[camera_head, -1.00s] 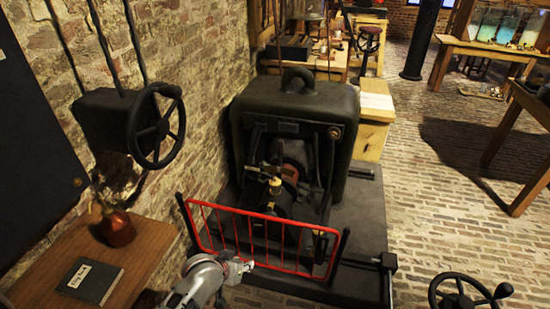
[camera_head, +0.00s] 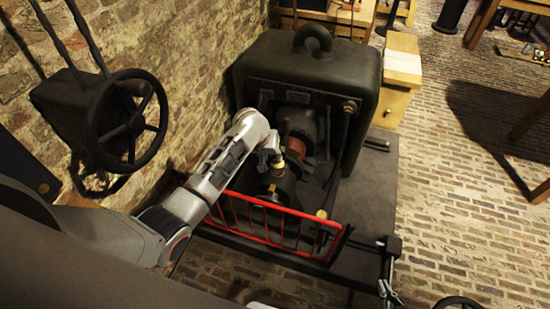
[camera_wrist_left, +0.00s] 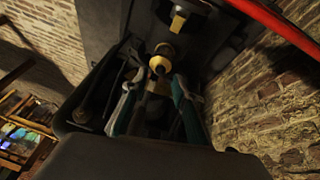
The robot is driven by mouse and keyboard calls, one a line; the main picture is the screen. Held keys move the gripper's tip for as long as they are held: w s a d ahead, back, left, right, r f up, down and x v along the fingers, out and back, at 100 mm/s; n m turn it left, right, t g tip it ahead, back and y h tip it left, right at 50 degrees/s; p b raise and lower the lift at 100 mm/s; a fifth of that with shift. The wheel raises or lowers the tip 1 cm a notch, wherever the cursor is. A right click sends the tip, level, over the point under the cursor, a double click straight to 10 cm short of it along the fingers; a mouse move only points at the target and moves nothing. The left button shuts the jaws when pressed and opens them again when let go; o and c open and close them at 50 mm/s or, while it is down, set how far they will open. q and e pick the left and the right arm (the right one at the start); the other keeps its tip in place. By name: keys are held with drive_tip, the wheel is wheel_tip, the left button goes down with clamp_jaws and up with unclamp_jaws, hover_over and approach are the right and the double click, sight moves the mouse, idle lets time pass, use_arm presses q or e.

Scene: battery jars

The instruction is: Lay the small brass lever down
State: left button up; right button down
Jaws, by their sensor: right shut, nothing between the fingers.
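The small brass lever (camera_head: 279,167) stands on the dark machine, behind the red gate. In the left wrist view a brass knob (camera_wrist_left: 160,63) and a short stem show, apparently the same lever. My left gripper (camera_head: 270,153) reaches over the gate from the left and is at the lever. In the wrist view its two fingers (camera_wrist_left: 154,105) are apart, one on each side of the brass; I cannot tell whether they touch it.
The red gate (camera_head: 270,240) crosses the machine's front, below my left arm. The black machine housing (camera_head: 308,75) rises close behind the lever. A black handwheel (camera_head: 128,118) juts from the brick wall at left. The brick floor (camera_head: 460,180) is open at right.

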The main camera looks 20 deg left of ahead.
use_arm(q)
drive_tip(key=shift+x, duration=2.45)
drive_tip(key=shift+w, duration=0.1)
clamp_jaws()
